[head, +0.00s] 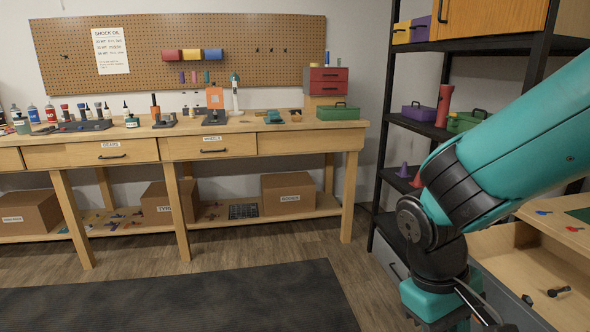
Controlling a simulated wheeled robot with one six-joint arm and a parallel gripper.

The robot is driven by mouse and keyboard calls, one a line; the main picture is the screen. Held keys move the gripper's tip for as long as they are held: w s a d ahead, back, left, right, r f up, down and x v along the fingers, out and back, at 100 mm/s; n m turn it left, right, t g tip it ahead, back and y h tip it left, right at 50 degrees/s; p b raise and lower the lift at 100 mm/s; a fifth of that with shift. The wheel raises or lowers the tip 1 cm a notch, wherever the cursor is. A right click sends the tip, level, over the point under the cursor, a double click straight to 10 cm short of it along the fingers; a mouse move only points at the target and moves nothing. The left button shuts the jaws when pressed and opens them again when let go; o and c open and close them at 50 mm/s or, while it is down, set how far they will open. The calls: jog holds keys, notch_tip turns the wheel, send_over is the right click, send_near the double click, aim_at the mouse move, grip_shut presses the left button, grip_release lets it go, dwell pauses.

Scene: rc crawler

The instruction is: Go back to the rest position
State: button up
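My teal and black arm comes in from the right edge and bends downward at a dark joint near the lower right. Its lower links run off the bottom edge of the head view. My gripper's fingers are not in view, so I cannot see whether it holds anything.
A wooden workbench (237,127) with bottles, tools and a green box (338,112) stands along the back wall. A black shelf rack (383,110) stands right of it. An open wooden drawer (530,262) with small dark parts lies beside my arm. The dark floor mat (180,300) is clear.

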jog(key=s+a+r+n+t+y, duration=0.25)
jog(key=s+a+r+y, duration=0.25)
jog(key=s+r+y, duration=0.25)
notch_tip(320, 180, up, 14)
jog(key=p, duration=1.3)
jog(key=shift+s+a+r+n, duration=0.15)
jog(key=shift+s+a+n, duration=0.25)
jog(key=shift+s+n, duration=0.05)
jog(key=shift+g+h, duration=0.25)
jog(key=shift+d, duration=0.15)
